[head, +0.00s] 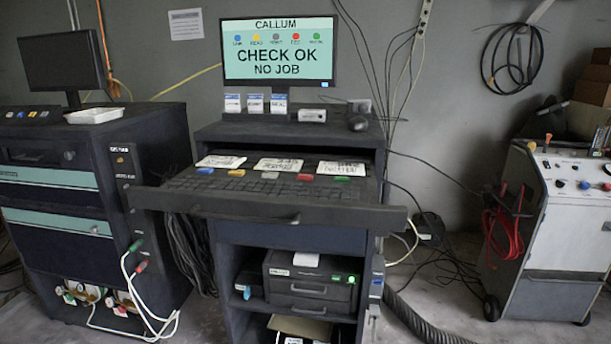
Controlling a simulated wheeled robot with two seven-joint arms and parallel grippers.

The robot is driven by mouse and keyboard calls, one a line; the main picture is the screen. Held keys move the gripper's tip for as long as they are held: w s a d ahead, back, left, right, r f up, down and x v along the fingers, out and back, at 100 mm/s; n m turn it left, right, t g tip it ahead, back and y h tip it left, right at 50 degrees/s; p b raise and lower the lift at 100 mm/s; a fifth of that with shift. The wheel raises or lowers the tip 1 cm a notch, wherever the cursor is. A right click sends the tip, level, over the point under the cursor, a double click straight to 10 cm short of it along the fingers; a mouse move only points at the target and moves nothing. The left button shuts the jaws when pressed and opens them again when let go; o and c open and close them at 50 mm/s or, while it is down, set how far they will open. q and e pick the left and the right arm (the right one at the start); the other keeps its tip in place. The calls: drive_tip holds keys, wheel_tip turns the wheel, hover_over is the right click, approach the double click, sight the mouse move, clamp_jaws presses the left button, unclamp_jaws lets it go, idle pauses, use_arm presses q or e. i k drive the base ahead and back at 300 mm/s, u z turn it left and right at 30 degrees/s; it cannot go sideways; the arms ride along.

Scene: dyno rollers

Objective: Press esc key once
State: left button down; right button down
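A dark keyboard (260,187) lies on a pulled-out drawer of the middle cabinet. Along its back edge sit coloured keys: a blue key (205,170), a yellow key (237,173), a grey key (270,175), a red key (305,177) and a green key (342,179). The lettering on the keys is too small to read. The monitor (279,52) above shows "CALLUM", "CHECK OK" and "NO JOB", with a row of coloured dots; the label under the red dot seems to read ESC. Neither of my grippers is in view.
White printed cards (278,165) lie just behind the coloured keys. The drawer front (270,208) juts out. A mouse (357,122) sits on the cabinet top. A dark cabinet (60,250) stands left, a white-topped cart (550,230) right. Cables hang on the wall.

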sight(300, 177)
drive_tip(key=k, duration=1.3)
drive_tip(key=u, duration=0.85)
drive_tip(key=i, duration=1.85)
drive_tip(key=z, duration=0.85)
